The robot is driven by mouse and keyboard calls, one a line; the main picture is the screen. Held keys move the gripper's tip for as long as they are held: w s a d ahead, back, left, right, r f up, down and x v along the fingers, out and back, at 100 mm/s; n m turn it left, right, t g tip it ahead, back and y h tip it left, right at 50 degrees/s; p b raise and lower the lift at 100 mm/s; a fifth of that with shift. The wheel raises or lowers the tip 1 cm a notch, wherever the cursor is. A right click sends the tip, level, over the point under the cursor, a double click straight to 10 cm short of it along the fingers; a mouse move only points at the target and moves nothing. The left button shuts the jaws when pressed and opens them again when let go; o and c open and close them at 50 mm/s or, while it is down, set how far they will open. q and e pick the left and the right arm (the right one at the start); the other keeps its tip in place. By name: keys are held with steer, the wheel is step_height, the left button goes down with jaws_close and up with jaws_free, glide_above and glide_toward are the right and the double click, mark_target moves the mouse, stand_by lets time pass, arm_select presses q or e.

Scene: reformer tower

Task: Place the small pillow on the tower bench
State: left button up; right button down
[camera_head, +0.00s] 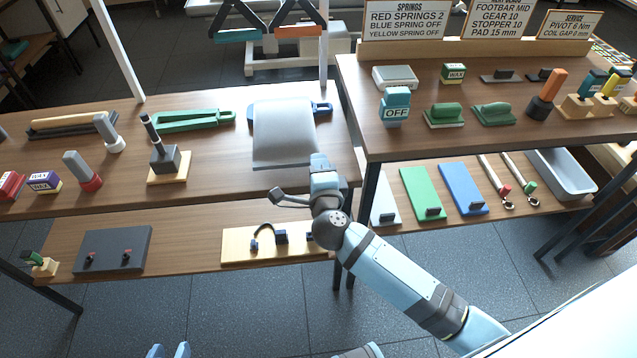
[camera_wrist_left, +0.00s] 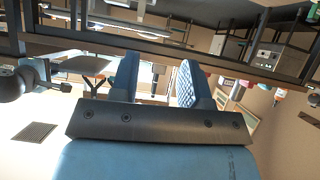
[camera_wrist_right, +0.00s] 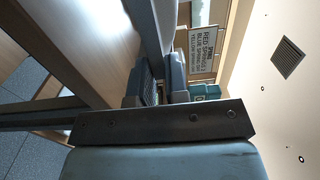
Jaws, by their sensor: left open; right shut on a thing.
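A grey, flat pad (camera_head: 285,130), which looks like the small pillow, shows above the left wooden table and covers the middle of a blue tool. My right gripper (camera_head: 319,164) is at its near right corner and shut on it. In the right wrist view the pad (camera_wrist_right: 147,25) runs upward from between the fingers (camera_wrist_right: 160,82). I cannot tell whether the pad touches the table. My left gripper (camera_wrist_left: 157,78) is open and empty in the left wrist view. Two light blue tips (camera_head: 168,351) at the head view's bottom edge look like its fingers. I cannot tell which surface is the tower bench.
The left table (camera_head: 215,175) holds a green tool (camera_head: 193,120) and several blocks. A lower shelf (camera_head: 190,258) carries a wooden board (camera_head: 265,243). The right table (camera_head: 380,140) holds signs and several blocks. White posts (camera_head: 120,50) rise behind the left table.

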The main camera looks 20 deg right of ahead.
step_height(320, 180, down, 5)
steer(key=shift+r+b, duration=0.15)
steer(key=shift+b, duration=0.7)
steer(key=c, duration=1.1)
jaws_free()
arm_select(q)
steer(key=shift+d+f, duration=0.1)
steer(key=shift+d, duration=0.1)
arm_select(e)
steer(key=shift+r, duration=0.1)
